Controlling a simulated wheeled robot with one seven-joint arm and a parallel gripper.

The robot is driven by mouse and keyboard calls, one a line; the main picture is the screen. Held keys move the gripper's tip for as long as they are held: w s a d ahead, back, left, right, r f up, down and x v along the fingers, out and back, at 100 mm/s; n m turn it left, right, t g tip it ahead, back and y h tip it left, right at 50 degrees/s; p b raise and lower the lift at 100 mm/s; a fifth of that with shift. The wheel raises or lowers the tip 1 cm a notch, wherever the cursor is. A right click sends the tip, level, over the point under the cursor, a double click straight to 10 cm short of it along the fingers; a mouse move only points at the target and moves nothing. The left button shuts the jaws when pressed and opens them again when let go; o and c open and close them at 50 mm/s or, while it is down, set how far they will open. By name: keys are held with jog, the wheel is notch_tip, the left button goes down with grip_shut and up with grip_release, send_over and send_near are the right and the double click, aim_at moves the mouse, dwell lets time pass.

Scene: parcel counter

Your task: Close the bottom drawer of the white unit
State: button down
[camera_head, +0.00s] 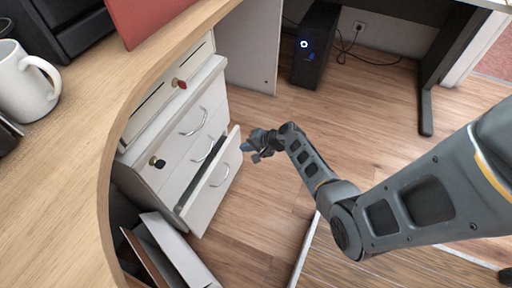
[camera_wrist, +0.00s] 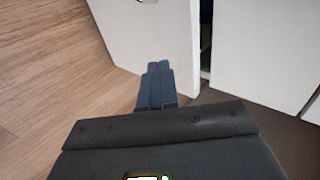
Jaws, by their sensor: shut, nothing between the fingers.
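The white unit (camera_head: 172,150) stands under the curved counter in the head view. Its bottom drawer (camera_head: 212,190) is pulled partly out, with a dark opening behind its front panel and a silver handle on that panel. The upper drawers look shut. My gripper (camera_head: 248,149) is just right of the panel's upper far end. In the wrist view my gripper's fingers (camera_wrist: 155,82) are together and empty, pointing at the white drawer front (camera_wrist: 150,38). Whether they touch it I cannot tell. A narrow dark gap separates the drawer front from the unit's body (camera_wrist: 265,50).
The wooden counter (camera_head: 85,160) curves above the unit, with a white mug (camera_head: 25,85) on it. Open boxes or boards (camera_head: 175,250) stand on the floor near the unit. A black computer (camera_head: 314,45) stands at the back. Wooden floor (camera_head: 265,205) lies clear before the drawer.

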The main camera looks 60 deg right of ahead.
aim_at(231, 144)
jog(key=shift+w+r, duration=0.1)
jog(key=shift+w, duration=1.75)
jog(key=shift+w, duration=0.1)
